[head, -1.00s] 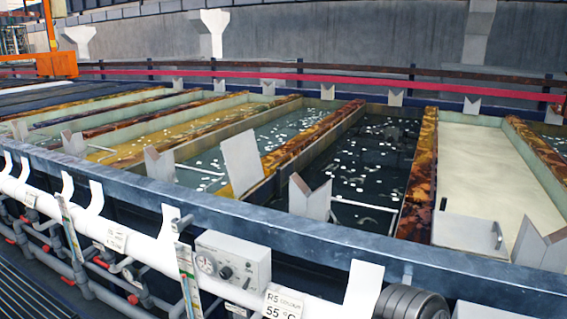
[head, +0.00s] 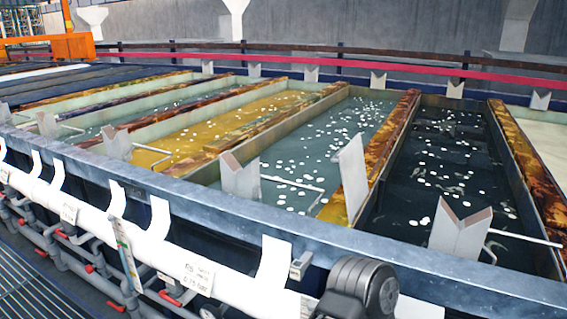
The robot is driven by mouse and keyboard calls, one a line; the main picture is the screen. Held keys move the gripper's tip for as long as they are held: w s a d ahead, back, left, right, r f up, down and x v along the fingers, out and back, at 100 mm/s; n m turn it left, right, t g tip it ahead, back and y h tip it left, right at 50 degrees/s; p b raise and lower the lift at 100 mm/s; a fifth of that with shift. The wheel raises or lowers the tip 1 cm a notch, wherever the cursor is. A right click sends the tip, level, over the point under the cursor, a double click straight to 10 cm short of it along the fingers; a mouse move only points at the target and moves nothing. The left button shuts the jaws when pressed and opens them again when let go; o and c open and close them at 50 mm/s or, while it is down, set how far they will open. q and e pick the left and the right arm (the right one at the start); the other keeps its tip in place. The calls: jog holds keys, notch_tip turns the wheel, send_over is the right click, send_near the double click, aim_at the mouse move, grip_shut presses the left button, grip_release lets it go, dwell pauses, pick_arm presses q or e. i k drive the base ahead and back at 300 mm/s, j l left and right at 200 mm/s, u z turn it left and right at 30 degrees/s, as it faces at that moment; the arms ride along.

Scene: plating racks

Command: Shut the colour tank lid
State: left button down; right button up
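Neither of my grippers shows in the head view. Several open tanks stand in a row: a yellow one (head: 262,116), a teal one (head: 345,125) and a dark one (head: 440,165), with pale flecks on the liquid. A partly legible label starting "R5" (head: 188,270) is on the white front pipe. I cannot tell for sure which tank is the colour tank. No lid can be clearly identified; a tilted flat grey plate (head: 352,178) stands at the front end of the rust-stained divider between the teal and dark tanks.
A blue-grey front rail (head: 240,215) runs along the tanks, with V-notched grey supports (head: 460,232) behind it. A red rail (head: 330,64) runs behind.

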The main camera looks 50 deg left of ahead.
aim_at(350, 159)
jog(key=k+j+u, duration=0.2)
jog(key=j, duration=1.2)
jog(key=j+u, duration=0.2)
jog(key=j, duration=1.2)
